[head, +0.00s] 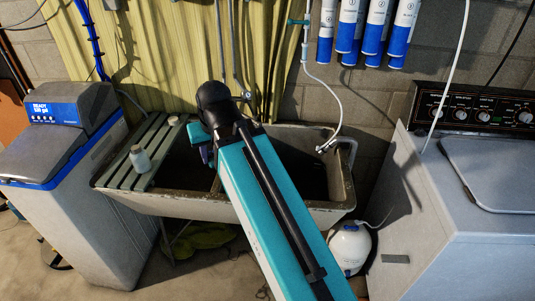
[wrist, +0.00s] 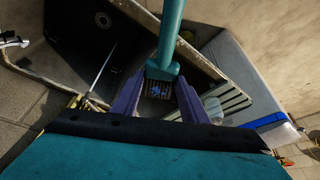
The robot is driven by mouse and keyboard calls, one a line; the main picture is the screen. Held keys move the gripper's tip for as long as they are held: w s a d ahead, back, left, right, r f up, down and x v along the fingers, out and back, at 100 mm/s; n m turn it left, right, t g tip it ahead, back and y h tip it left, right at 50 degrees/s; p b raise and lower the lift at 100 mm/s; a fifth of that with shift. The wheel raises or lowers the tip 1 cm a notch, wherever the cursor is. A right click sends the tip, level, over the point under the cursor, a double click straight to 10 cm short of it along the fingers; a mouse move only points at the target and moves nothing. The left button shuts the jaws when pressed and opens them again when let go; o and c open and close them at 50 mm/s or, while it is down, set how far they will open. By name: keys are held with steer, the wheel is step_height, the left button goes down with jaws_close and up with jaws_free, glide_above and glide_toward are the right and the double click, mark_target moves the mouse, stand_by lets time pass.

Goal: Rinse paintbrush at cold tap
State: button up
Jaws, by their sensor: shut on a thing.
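In the wrist view, my gripper (wrist: 158,92) has its purple fingers on either side of a teal-handled paintbrush (wrist: 170,42). It is shut on the brush, whose handle points up the picture. A dark patch with blue specks shows at its near end. The brush is above the sink (wrist: 88,32), near the divider between its basins. Pipes with a small valve (head: 247,95) rise behind the arm; I cannot tell the cold tap there. No running water is visible.
A slatted board (head: 140,148) with a grey cup (head: 139,158) covers the sink's left side. A water softener (head: 62,150) stands left and a washing machine (head: 470,210) right. A white hose (head: 338,110) hangs over the sink's right end. A white tank (head: 349,248) stands below.

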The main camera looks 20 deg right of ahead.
steer(key=shift+s+a+r, duration=0.5)
steer(key=shift+s+r, duration=0.2)
steer(key=shift+s+a+r+b, duration=0.3)
steer(key=shift+s+r+b, duration=0.1)
steer(key=shift+s+b, duration=0.15)
steer(key=shift+s+a+r+b, duration=0.5)
steer(key=shift+s+r+b, duration=0.1)
steer(key=shift+s+r, duration=0.25)
steer(key=shift+w+d+f, duration=0.1)
steer(key=shift+d+f, duration=0.05)
steer(key=shift+d, duration=0.15)
steer(key=shift+m, duration=0.4)
steer(key=d+f, duration=0.1)
steer(key=w+d+f, duration=0.2)
steer(key=shift+w+d+f, duration=0.25)
steer(key=shift+d+f, duration=0.05)
steer(key=w+d+f, duration=0.2)
steer(key=w, duration=0.6)
steer(key=shift+w+d+f+n, duration=0.15)
steer(key=shift+d+f+n, duration=0.05)
steer(key=shift+f+n, duration=0.2)
